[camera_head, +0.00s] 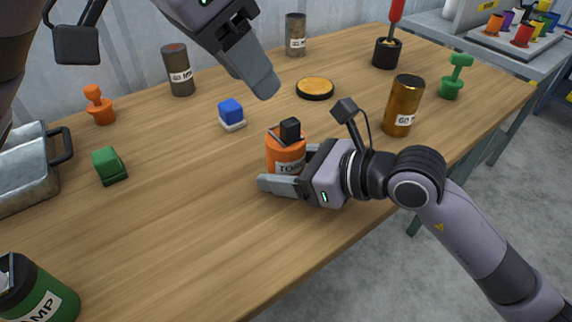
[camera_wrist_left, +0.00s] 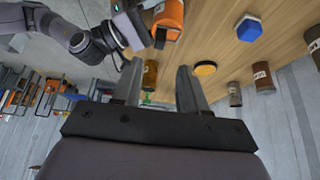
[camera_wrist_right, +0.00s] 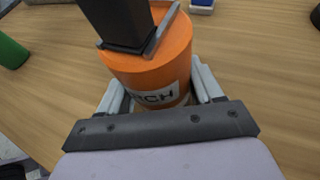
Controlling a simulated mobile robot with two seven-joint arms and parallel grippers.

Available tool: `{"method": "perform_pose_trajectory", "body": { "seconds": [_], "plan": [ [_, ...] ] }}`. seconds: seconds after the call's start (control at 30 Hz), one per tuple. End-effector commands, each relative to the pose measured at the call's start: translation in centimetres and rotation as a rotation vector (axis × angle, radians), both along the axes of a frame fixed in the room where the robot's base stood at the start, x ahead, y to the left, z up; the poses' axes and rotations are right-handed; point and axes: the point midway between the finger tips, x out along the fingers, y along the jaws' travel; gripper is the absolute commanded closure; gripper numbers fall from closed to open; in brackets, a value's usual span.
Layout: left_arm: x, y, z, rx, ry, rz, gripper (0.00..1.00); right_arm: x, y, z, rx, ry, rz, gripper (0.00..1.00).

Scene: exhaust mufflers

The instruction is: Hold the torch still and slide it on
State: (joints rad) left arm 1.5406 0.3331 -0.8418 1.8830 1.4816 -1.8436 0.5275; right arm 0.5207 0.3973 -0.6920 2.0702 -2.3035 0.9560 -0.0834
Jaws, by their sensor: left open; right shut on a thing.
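The torch is an orange cylinder (camera_head: 286,152) labelled "TORCH", with a black block-shaped switch (camera_head: 290,130) on its top. It stands upright near the middle of the wooden table. My right gripper (camera_head: 287,180) is shut on the torch, one finger on each side of its body. The right wrist view shows the torch (camera_wrist_right: 160,65) between the fingers, with the black switch (camera_wrist_right: 118,20) large at the top. My left gripper (camera_head: 262,85) is open and empty, above the table, up and left of the torch. Its spread fingers show in the left wrist view (camera_wrist_left: 158,88).
A blue block (camera_head: 231,112), a yellow disc (camera_head: 315,88), a green block (camera_head: 109,165) and an orange peg figure (camera_head: 98,104) stand around. A gold can (camera_head: 403,105) stands to the right. A green lamp (camera_head: 38,290) and metal tray (camera_head: 30,175) are at left. The front middle is clear.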

Motion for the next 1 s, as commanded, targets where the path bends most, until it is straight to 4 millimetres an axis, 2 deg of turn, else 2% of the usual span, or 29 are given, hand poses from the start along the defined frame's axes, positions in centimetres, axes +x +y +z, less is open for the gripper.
{"method": "perform_pose_trajectory", "body": {
  "seconds": [0.27, 0.67, 0.77, 1.0],
  "plan": [
    [0.0, 0.0, 0.1, 0.003, 0.001, -0.001, 0.55, 0.0, 0.0, 0.0, 0.0, 0.0, 0.0, 0.69],
    [0.5, -0.4, 2.0, 0.085, 0.058, -0.039, 0.55, 0.0, 0.0, 0.0, 0.0, 0.0, 0.0, 0.69],
    [0.7, -0.6, 1.4, 0.09, 0.063, -0.042, 0.55, 0.0, 0.0, 0.0, 0.0, 0.0, 0.0, 0.69],
    [1.6, -2.0, -2.7, 0.09, 0.065, -0.044, 0.55, 0.0, 0.0, 0.0, 0.0, 0.0, 0.0, 0.69]
  ]
}}
